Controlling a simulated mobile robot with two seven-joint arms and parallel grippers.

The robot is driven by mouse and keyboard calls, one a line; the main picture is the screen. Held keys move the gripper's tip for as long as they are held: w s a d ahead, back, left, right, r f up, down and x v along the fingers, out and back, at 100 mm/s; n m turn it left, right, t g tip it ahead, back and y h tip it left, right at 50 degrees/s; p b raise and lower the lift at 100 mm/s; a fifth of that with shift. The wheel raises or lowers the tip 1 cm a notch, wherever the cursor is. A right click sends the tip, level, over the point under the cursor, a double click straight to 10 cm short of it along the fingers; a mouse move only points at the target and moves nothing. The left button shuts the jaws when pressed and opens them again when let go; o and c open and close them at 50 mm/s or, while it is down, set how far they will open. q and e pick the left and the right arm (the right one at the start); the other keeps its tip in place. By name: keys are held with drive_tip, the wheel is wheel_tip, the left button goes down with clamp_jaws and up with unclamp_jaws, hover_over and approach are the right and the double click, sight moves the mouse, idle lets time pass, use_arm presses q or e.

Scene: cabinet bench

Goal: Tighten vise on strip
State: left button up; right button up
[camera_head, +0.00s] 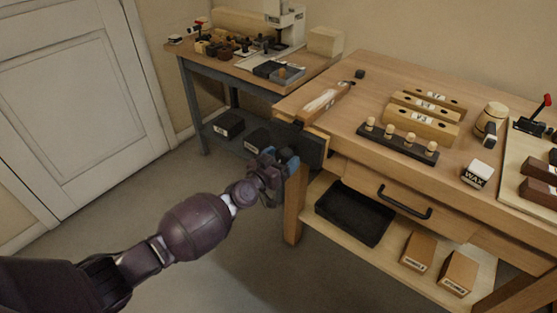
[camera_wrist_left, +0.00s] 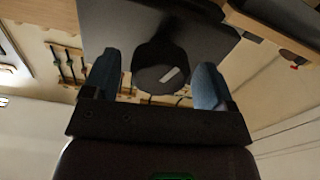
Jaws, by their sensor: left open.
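The vise (camera_head: 312,151) is at the left end of the wooden bench, with a dark grey front plate. A dark round knob (camera_head: 288,153) sticks out from its front; it also shows in the left wrist view (camera_wrist_left: 160,75), with a light mark on its face. A pale wooden strip (camera_head: 326,99) lies along the bench end at the vise; I cannot tell how firmly the jaws touch it. My left gripper (camera_head: 281,162) is open at the knob. In the left wrist view its blue fingers stand on either side of the knob, apart from it. My right gripper is out of view.
The bench top (camera_head: 362,92) carries a pegged rack (camera_head: 397,142), labelled wooden blocks (camera_head: 421,123), a wax block (camera_head: 477,174) and a mallet-like piece (camera_head: 491,120). A drawer handle (camera_head: 404,203) sticks out in front. A second table (camera_head: 245,76) stands behind left. Floor is clear at left.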

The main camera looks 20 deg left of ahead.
use_arm(q)
drive_tip(key=c, duration=0.8)
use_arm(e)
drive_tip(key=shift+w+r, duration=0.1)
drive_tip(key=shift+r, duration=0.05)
use_arm(q)
drive_tip(key=shift+m+p, duration=0.55)
drive_tip(key=shift+m, duration=0.85)
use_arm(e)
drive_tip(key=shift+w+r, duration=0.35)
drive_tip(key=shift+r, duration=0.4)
use_arm(q)
drive_tip(key=o, duration=0.8)
drive_tip(key=shift+s+a+r+p, duration=0.1)
drive_tip(key=shift+s+a+p, duration=0.2)
drive_tip(key=shift+s, duration=0.3)
drive_tip(key=p+v, duration=0.1)
drive_tip(key=v, duration=0.4)
drive_tip(key=shift+s+p, duration=0.3)
drive_tip(key=shift+p, duration=0.05)
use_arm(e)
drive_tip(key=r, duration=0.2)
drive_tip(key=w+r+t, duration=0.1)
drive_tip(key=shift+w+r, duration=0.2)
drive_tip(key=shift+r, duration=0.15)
